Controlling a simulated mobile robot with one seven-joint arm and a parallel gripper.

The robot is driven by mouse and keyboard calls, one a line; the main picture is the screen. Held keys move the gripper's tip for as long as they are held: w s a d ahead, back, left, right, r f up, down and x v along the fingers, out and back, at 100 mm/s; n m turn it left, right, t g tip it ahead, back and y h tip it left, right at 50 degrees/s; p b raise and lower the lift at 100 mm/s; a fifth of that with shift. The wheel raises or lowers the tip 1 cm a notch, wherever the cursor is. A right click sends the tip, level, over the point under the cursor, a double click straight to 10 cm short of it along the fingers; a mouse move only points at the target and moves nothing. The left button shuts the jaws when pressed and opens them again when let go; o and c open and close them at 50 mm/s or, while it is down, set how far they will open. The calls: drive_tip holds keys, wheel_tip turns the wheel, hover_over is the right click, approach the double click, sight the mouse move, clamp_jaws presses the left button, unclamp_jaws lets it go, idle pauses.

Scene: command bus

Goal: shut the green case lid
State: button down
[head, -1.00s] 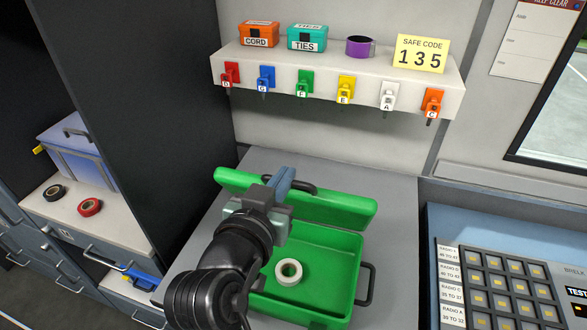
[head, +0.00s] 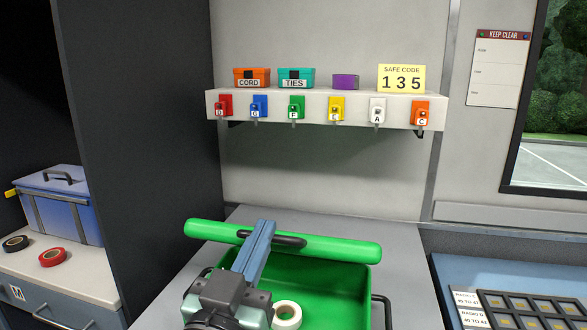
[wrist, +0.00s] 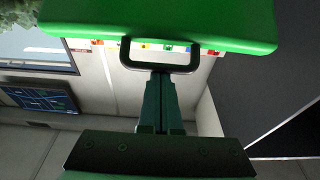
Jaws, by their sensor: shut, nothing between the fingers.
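The green case (head: 350,290) stands open on the grey counter, with its lid (head: 330,247) raised at the back edge. A dark handle (head: 275,239) is on the lid; in the wrist view the lid (wrist: 170,22) fills the top and its handle (wrist: 160,66) hangs below it. My gripper (head: 262,226) is shut and empty, its fingertips at the lid's handle. In the wrist view the fingertips (wrist: 160,78) meet the handle's bar; I cannot tell if they touch. A white tape roll (head: 287,315) lies inside the case, partly hidden by my arm.
A shelf (head: 325,107) above holds an orange CORD box (head: 252,78), a teal TIES box (head: 296,78), a purple roll (head: 345,82) and several hanging keys. A keypad console (head: 520,310) is at right. A blue box (head: 60,205) is at left.

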drive_tip(key=s+a+f+t+h+b, duration=0.1)
drive_tip(key=f+b, duration=0.7)
drive_tip(key=b, duration=0.8)
drive_tip(key=s+f+t+b, duration=0.4)
drive_tip(key=f+b, duration=0.3)
drive_tip(key=b, duration=0.8)
drive_tip(key=shift+s+a+f+t+h+b, duration=0.3)
drive_tip(key=shift+a+f+h+b, duration=0.05)
drive_tip(key=shift+a+h, duration=0.05)
